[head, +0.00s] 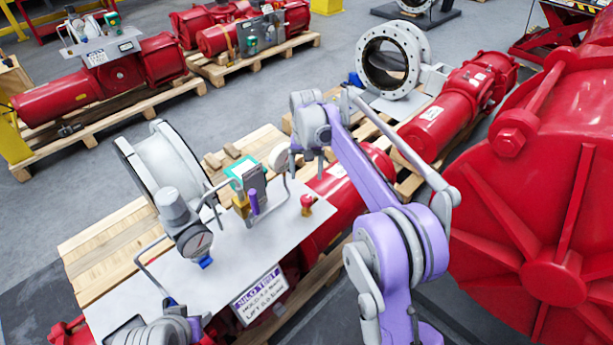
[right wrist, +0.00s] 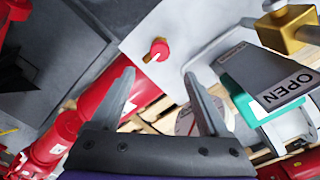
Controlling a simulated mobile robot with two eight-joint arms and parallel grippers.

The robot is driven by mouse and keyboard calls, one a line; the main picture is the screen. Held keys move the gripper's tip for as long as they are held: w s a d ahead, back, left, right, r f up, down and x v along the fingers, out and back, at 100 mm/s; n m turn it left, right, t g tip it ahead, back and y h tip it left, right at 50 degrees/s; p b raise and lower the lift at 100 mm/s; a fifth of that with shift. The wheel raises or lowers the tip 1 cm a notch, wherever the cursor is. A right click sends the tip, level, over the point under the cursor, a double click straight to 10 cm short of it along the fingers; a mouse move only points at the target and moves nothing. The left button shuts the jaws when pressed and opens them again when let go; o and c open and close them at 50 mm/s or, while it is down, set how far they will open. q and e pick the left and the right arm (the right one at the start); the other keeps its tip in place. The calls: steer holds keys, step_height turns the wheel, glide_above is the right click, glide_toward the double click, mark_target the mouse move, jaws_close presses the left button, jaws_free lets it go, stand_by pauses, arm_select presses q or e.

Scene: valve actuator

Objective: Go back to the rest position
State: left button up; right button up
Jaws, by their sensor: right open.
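My right gripper (right wrist: 160,76) is open, its two grey fingers spread with nothing between them. In the head view the right gripper (head: 320,155) is small and partly hidden by its own wrist, above the far side of the grey panel (head: 130,300). A red knob (head: 306,204) stands on the panel near it. In the right wrist view the red knob (right wrist: 157,50) shows beyond the fingertips, apart from them. My purple right arm bends over the red actuator. My left gripper does not show clearly in either view.
The panel carries a gauge regulator (head: 195,240), a teal-edged device (head: 243,170) and a small round gauge (head: 279,157). An OPEN label (right wrist: 290,90) is right of the fingers. A large red housing (head: 555,280) fills the right side. Other red actuators on pallets stand behind; grey floor is clear at left.

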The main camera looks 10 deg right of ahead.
stand_by(0.4)
steer(key=s+d+r+n+t, duration=0.1)
steer(key=s+d+r, duration=0.15)
steer(key=s, duration=0.55)
steer(key=s+d+r+t, duration=0.15)
steer(key=s+r, duration=0.25)
steer(key=s, duration=0.4)
steer(key=s+f+t, duration=0.1)
steer(key=s+f, duration=0.1)
steer(key=s, duration=0.4)
steer(key=s+f+n+t, duration=0.1)
steer(key=s+f, duration=0.2)
steer(key=s, duration=0.3)
steer(key=s+d+f+t, duration=0.1)
steer(key=s+f, duration=0.2)
steer(key=s, duration=0.4)
steer(key=shift+f+n, duration=0.15)
steer(key=shift+n, duration=0.15)
steer(key=shift+w, duration=0.1)
